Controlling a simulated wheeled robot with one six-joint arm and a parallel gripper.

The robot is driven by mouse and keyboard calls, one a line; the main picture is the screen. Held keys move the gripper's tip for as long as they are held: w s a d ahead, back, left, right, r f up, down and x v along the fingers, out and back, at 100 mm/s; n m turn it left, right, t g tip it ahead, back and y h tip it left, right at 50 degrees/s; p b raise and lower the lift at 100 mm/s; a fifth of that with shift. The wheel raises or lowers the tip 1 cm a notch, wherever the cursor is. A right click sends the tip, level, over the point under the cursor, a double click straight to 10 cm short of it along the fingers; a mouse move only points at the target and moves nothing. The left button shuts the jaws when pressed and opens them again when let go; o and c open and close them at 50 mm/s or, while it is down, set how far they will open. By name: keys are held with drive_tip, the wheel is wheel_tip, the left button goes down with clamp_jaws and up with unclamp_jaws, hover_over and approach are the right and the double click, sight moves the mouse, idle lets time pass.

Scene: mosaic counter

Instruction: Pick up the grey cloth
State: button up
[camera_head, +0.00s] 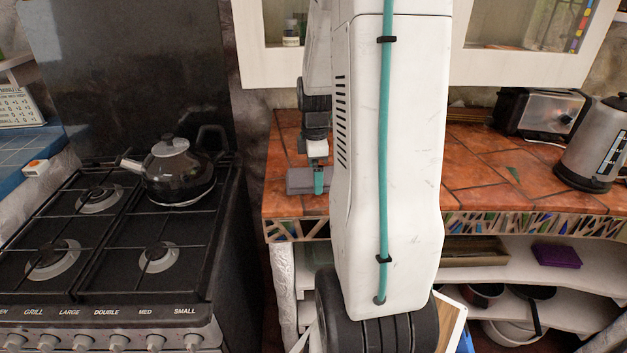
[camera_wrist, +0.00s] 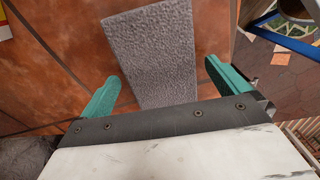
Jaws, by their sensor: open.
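The grey cloth (camera_wrist: 155,45) is a flat, rough-textured strip on the orange-brown tiled counter (camera_wrist: 70,60) in the wrist view. It extends from the top edge of that view down between my fingers, and its near end is hidden by my gripper's dark palm. My gripper (camera_wrist: 162,72) is open, with one teal finger on each side of the cloth and tiles showing between. I cannot tell its height above the cloth. In the head view my gripper (camera_head: 315,182) is over the counter's left part, partly behind my arm.
A stove (camera_head: 120,225) with a dark kettle (camera_head: 178,170) stands left of the counter. A toaster (camera_head: 540,113) and a steel electric kettle (camera_head: 592,150) stand at the counter's right. A white cabinet (camera_head: 540,68) hangs above. The counter's mosaic front edge (camera_head: 530,225) lies over open shelves.

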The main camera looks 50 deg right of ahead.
drive_tip(key=c, duration=1)
drive_tip(key=shift+r, duration=0.5)
drive_tip(key=shift+c, duration=0.2)
wheel_tip(320, 180, up, 2)
drive_tip(key=shift+r, duration=0.2)
drive_tip(key=s+a, duration=0.1)
drive_tip(key=s, duration=0.6)
drive_tip(key=s+a+r, duration=0.1)
drive_tip(key=s+a, duration=0.1)
drive_tip(key=s, duration=0.6)
drive_tip(key=shift+s+a+r, duration=0.25)
drive_tip(key=shift+s+r, duration=0.05)
